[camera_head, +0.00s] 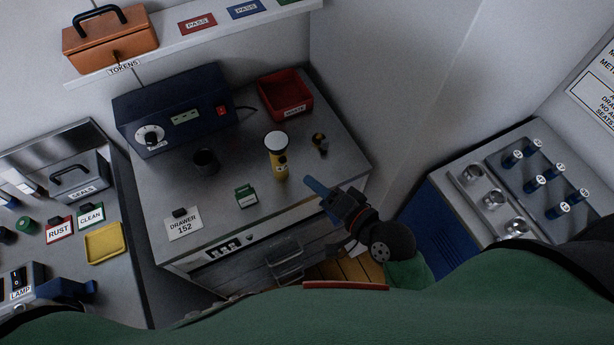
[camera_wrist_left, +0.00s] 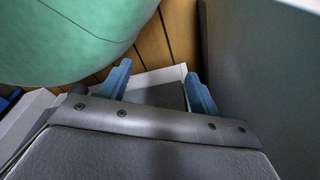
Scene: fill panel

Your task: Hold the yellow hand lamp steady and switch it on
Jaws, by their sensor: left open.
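The yellow hand lamp (camera_head: 277,160) stands upright on the grey worktop, with a pale round top and a dark mark on its side. My right gripper (camera_head: 314,187) comes in from the lower right in the head view, its blue finger near the worktop's front edge, to the right of the lamp and apart from it. Its jaw gap is hidden from this angle. My left gripper (camera_wrist_left: 156,75) shows in the left wrist view with its two blue fingers spread and nothing between them; the lamp is not in that view.
A dark blue box with a dial (camera_head: 175,110), a red tray (camera_head: 285,97), a dark cup (camera_head: 206,161), a green block (camera_head: 246,196) and a small dark-and-yellow item (camera_head: 319,142) surround the lamp.

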